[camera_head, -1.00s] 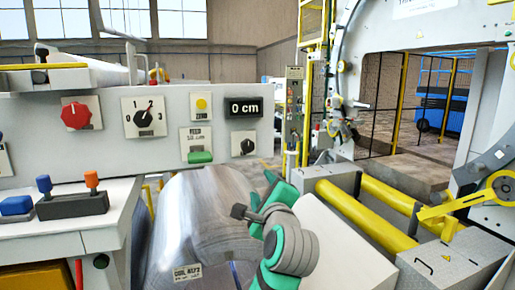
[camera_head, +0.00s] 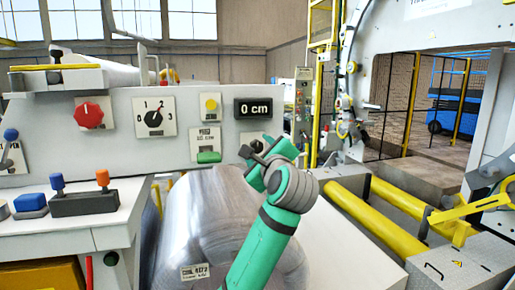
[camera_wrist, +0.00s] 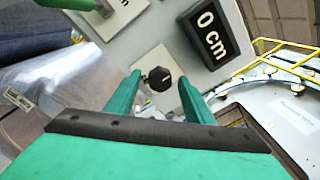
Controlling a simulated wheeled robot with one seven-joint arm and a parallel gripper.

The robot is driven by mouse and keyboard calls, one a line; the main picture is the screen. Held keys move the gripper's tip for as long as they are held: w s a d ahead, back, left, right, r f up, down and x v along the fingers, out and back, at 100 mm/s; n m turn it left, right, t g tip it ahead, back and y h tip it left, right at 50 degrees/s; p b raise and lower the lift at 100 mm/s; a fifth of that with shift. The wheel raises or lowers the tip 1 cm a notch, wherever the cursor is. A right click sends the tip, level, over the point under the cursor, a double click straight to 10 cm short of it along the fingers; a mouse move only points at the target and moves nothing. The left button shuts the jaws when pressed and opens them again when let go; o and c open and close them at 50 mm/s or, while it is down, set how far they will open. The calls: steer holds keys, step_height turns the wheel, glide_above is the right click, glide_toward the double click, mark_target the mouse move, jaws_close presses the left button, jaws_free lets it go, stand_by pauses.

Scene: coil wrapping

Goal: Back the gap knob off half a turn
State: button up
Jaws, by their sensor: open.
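A small black knob (camera_wrist: 158,83) on a white plate sits on the grey control panel, below the "0 cm" display (camera_head: 254,108). I take it for the gap knob, but its label is not readable. In the head view its plate (camera_head: 248,136) is largely covered by my gripper (camera_head: 252,149). In the wrist view the two green fingers of my gripper (camera_wrist: 160,79) are apart, with the knob in the space between their tips. Whether the fingers touch it cannot be told. The display also shows in the wrist view (camera_wrist: 208,33).
The panel also has a red knob (camera_head: 89,116), a black 1-2-3 selector (camera_head: 153,118), a yellow button (camera_head: 211,104) and a green switch (camera_head: 209,157). A shiny metal coil (camera_head: 195,215) lies below. Yellow rollers (camera_head: 375,215) are at the right.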

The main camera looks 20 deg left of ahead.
steer(key=shift+x, duration=1.3)
steer(key=shift+c, duration=0.3)
steer(key=c, duration=1)
steer(key=shift+n, duration=0.3)
